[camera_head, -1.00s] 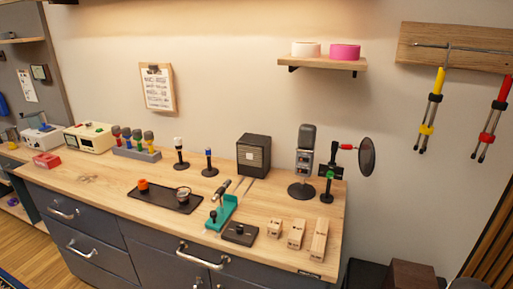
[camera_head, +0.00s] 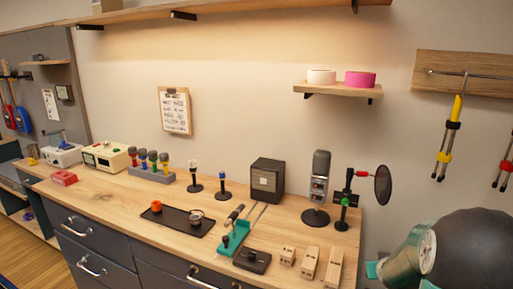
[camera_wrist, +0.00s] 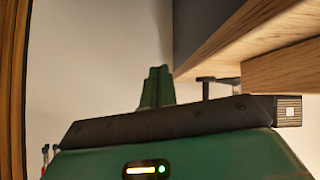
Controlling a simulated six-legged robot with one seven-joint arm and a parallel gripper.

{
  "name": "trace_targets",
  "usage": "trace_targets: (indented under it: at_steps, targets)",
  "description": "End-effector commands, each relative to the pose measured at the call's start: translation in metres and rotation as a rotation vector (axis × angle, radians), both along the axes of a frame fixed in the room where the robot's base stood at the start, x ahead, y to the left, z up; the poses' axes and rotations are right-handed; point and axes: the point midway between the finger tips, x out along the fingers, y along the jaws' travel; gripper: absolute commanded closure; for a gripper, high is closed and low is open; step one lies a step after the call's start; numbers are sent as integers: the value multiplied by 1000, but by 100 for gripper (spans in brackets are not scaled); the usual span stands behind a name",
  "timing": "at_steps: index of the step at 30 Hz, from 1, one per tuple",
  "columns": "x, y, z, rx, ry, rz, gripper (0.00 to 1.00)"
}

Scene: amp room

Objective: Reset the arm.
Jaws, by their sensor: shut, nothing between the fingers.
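My arm (camera_head: 445,250) shows at the lower right of the head view, to the right of the bench's right end. In the wrist view the green fingers of my gripper (camera_wrist: 157,88) stand close together, shut and empty, above a black bar and a green housing with a lit display. The fingers point at bare wall and touch nothing that I can see. The wrist picture looks upside down, with the wooden bench edge (camera_wrist: 270,50) at the upper right, close beside the gripper.
The wooden bench (camera_head: 110,205) carries a black tray (camera_head: 175,222), a speaker (camera_head: 266,180), a microphone (camera_head: 319,185), a round dark disc on a stand (camera_head: 383,185) and wooden blocks (camera_head: 309,263). A shelf with two tape rolls (camera_head: 340,90) and a tool rail (camera_head: 465,72) are on the wall.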

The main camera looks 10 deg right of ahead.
Motion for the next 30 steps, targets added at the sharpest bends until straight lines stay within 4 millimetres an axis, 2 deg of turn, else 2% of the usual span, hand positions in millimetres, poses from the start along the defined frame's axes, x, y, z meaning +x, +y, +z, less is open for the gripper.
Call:
trace_targets:
  at_steps: [1,6,11,15,20,24,30]
  targets:
    - [-1,18,20,3,6,11,100]
    - [-18,74,68,33,58,39,100]
    - [-45,127,106,68,103,70,100]
    - [-77,173,132,102,146,104,100]
    - [-123,220,155,144,198,152,100]
    - [-167,258,168,181,245,203,100]
    - [-224,294,175,224,309,267,100]
